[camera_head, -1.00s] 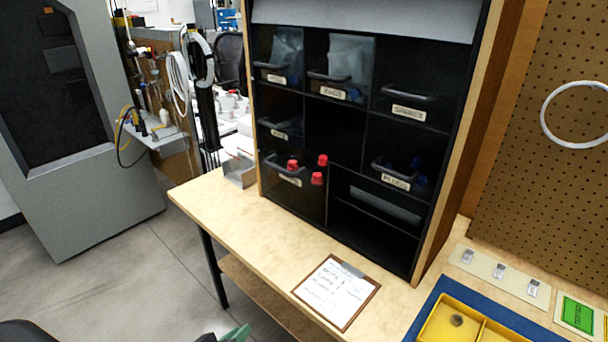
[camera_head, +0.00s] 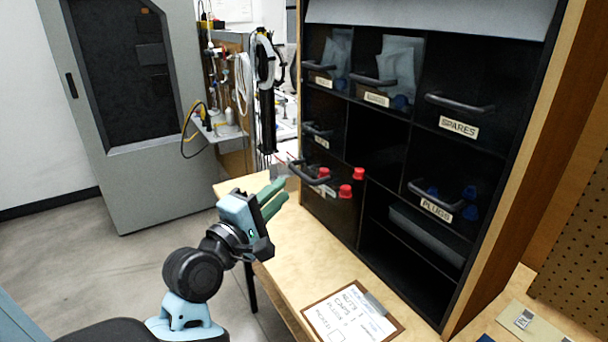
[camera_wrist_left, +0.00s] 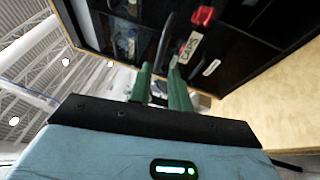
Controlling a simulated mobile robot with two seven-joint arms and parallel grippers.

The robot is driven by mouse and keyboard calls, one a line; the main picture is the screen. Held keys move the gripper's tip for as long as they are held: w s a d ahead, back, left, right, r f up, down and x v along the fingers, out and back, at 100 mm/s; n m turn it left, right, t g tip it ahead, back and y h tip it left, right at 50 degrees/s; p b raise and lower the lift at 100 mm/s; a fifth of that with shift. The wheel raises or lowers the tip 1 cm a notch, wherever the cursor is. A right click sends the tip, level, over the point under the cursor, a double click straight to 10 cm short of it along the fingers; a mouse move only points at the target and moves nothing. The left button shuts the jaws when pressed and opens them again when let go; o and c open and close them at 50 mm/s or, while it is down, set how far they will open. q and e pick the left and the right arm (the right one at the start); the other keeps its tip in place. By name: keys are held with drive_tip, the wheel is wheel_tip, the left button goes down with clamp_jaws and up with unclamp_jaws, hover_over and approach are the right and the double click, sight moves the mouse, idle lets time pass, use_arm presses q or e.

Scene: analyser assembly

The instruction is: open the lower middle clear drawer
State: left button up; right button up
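The dark cabinet (camera_head: 445,297) holds clear-fronted drawers with black bar handles and labels. The drawer (camera_head: 340,212) with red parts is in the bottom row at the left; its handle (camera_head: 309,174) faces my left gripper. A drawer labelled PLUGS (camera_head: 437,209) with blue parts sits at the right. I cannot tell for sure which drawer is the lower middle one. My left gripper (camera_head: 282,192) has green fingers, apart and empty, just left of the red-parts drawer. In the left wrist view the handle (camera_wrist_left: 164,44) lies beyond the fingertips (camera_wrist_left: 160,70). My right gripper is out of view.
A clipboard (camera_head: 350,312) lies on the wooden bench (camera_head: 290,262) in front of the cabinet. Upper drawers, one labelled SPARES (camera_head: 459,127), are above. A grey machine (camera_head: 150,180) stands at the far left. The floor between is clear.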

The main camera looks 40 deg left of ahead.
sight(300, 171)
use_arm(q)
drive_tip(key=shift+w+r, duration=0.2)
drive_tip(key=shift+w, duration=1.1)
drive_tip(key=shift+w+r, duration=0.25)
drive_tip(key=shift+w, duration=1)
drive_tip(key=shift+w+r, duration=0.2)
drive_tip(key=shift+w, duration=1.1)
clamp_jaws()
drive_tip(key=shift+s, duration=0.1)
